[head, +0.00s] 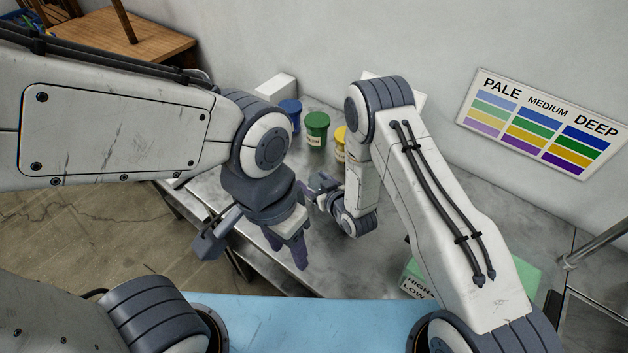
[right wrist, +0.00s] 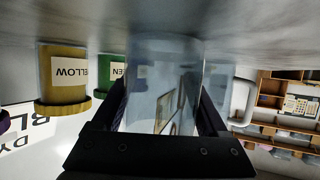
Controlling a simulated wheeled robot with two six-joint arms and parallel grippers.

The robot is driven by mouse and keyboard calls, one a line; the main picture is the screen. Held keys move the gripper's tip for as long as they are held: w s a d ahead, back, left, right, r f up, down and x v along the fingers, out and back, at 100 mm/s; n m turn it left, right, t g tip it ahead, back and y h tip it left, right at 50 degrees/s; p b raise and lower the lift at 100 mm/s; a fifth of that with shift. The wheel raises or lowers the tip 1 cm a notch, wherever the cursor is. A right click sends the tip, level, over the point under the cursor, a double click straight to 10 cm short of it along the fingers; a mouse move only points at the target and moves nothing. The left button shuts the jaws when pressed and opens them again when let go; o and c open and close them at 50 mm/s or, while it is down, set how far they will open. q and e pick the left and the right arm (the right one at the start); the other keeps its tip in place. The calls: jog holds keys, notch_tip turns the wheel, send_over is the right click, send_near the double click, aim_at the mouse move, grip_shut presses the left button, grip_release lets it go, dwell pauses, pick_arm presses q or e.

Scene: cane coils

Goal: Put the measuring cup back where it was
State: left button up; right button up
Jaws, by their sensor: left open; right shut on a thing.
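The measuring cup (right wrist: 165,85) is clear and fills the middle of the right wrist view, which is upside down. Its pale handle (right wrist: 242,100) sticks out to the right there. My right gripper (right wrist: 166,112) is shut on the cup, with a dark finger on each side. In the head view my right gripper (head: 322,190) is low over the grey worktop, in front of the jars; the cup is hard to make out there. My left gripper (head: 285,245) is open and empty, below and left of the right one, pointing down near the worktop's front edge.
A blue jar (head: 291,113), a green jar (head: 317,131) and a yellow jar (head: 340,146) stand at the back of the worktop (head: 228,190). A green-topped box marked HIGH and LOW (head: 417,285) is partly behind my right arm. A colour chart (head: 545,122) is on the wall.

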jog(key=shift+f, duration=0.15)
jog(key=o, duration=1.5)
jog(key=shift+c, duration=0.2)
jog(key=shift+r, duration=0.25)
jog(key=shift+s+d, duration=0.2)
jog(key=shift+s, duration=0.05)
jog(key=b+v, duration=0.3)
jog(key=v, duration=0.7)
jog(key=shift+s, duration=0.1)
jog(key=shift+s+d+r, duration=0.2)
jog(key=shift+s, duration=0.1)
jog(key=shift+s+r, duration=0.1)
jog(key=shift+r, duration=0.05)
jog(key=shift+a+r, duration=0.2)
jog(key=shift+a, duration=0.05)
jog(key=s+r+g+h, duration=0.3)
jog(key=s+r+g, duration=0.2)
jog(key=s+r, duration=0.3)
jog(key=s+d+r+n+g+h, duration=0.1)
jog(key=s+r+g+h, duration=0.2)
jog(key=s, duration=1.2)
notch_tip(320, 180, up, 6)
jog(key=g, duration=0.3)
jog(key=shift+s+d, duration=0.3)
